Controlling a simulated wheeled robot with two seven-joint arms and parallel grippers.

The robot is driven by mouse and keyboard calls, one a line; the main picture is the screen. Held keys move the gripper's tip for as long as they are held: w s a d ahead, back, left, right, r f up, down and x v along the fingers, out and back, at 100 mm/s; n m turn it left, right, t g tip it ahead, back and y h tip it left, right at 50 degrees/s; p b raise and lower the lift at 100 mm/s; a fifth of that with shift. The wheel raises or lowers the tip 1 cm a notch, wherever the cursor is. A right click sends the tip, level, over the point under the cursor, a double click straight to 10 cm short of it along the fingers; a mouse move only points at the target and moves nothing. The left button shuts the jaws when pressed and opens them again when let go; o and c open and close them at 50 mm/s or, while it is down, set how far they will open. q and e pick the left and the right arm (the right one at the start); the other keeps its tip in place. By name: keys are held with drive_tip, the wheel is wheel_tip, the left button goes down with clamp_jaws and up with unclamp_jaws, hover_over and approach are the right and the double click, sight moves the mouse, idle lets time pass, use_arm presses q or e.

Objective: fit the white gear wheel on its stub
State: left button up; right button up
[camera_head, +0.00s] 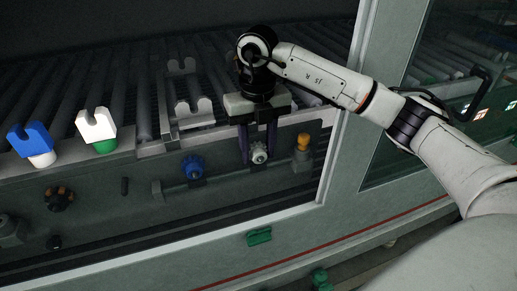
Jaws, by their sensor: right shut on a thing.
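My right gripper (259,152) points down in front of the conveyor's front panel, with its two dark fingers shut on the white gear wheel (259,154). The wheel's toothed face looks toward me, and the fingers cover its sides. It sits at the height of a row of fittings along the panel. The stub is hidden behind the wheel and fingers, so I cannot tell whether the wheel is around it or in front of it. My left gripper is not in view.
A blue gear wheel (193,167) is mounted left of the white one. A yellow-topped fitting (304,142) stands close on the right. Blue (29,138) and white (96,125) forked blocks stand on the ledge at left. Conveyor rollers (142,107) lie behind. A pale frame post (350,100) rises at right.

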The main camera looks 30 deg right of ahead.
drive_tip(key=shift+w, duration=0.15)
drive_tip(key=o, duration=1.4)
drive_tip(key=shift+c, duration=0.2)
wheel_tip(320, 180, up, 10)
drive_tip(key=shift+r+p, duration=0.2)
drive_tip(key=shift+p, duration=0.15)
